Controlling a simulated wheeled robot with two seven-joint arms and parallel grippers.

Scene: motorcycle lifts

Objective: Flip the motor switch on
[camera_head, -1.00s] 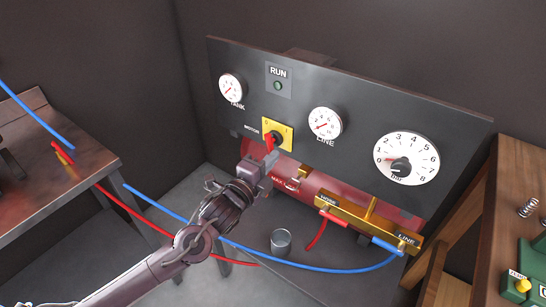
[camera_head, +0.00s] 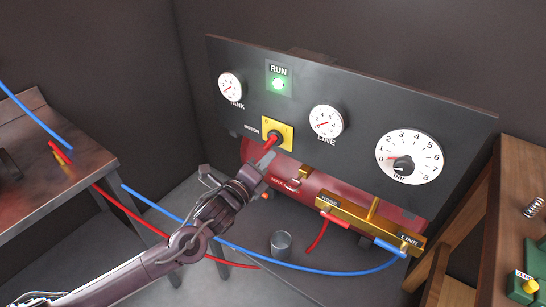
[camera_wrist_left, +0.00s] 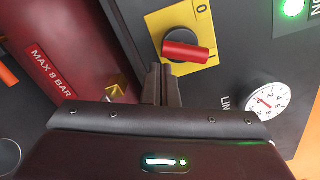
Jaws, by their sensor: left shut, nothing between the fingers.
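The motor switch is a red handle (camera_head: 267,150) on a yellow plate (camera_head: 287,129) marked 0 and 1, beside the MOTOR label on the dark panel. The handle (camera_wrist_left: 188,52) and plate (camera_wrist_left: 158,22) also show in the left wrist view. The RUN lamp (camera_head: 278,84) above glows green. My left gripper (camera_head: 262,165) is shut and empty just below the switch. Its fingertips (camera_wrist_left: 161,72) are close to the handle in the wrist view; I cannot tell whether they touch. My right gripper is not in view.
Round gauges (camera_head: 409,157) sit on the panel (camera_head: 350,100). A red tank (camera_head: 235,160) and brass manifold (camera_head: 350,214) lie below it. Blue (camera_head: 300,267) and red hoses (camera_head: 135,213) cross the space. Benches flank both sides.

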